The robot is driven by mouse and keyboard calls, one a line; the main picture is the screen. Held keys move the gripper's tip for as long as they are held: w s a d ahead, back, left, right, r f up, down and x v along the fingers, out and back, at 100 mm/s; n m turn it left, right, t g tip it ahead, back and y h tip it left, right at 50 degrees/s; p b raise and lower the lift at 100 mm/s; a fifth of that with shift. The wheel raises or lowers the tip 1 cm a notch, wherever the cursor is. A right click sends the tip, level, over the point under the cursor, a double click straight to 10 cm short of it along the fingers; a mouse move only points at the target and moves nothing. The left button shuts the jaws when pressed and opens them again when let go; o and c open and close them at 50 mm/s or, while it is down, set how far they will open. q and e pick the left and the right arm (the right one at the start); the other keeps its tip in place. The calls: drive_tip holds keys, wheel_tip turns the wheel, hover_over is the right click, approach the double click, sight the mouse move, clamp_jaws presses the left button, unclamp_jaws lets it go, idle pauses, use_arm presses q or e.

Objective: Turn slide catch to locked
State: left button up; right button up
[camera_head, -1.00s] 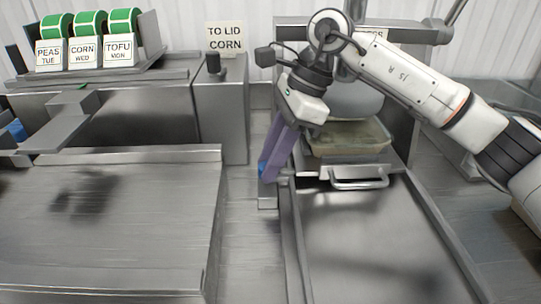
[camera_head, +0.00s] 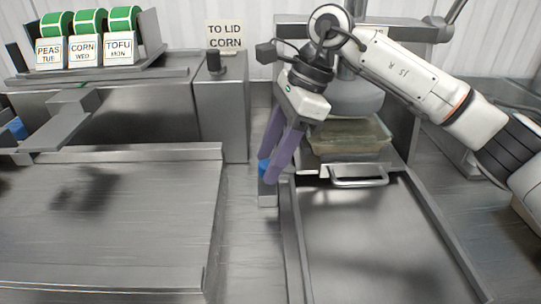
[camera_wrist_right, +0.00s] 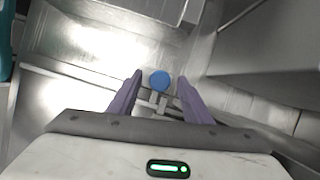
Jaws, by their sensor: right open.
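The slide catch shows as a blue round knob (camera_wrist_right: 160,81) on a small metal stem in the right wrist view. In the head view the blue knob (camera_head: 263,167) is partly hidden behind my fingers, above a small grey block beside the tray's left rail. My right gripper (camera_head: 272,172) points down at it with its two purple fingers apart. In the right wrist view the right gripper (camera_wrist_right: 160,78) is open, with one finger on each side of the knob and visible gaps. I cannot tell the fingers' exact height over it. My left gripper is not in view.
A steel drawer or tray (camera_head: 375,245) with a bar handle (camera_head: 358,183) lies right of the catch. A pan (camera_head: 345,140) stands behind it. A steel post with a black knob (camera_head: 214,63) and a "TO LID CORN" sign (camera_head: 226,37) stand to the left.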

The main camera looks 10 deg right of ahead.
drive_tip(key=v, duration=1)
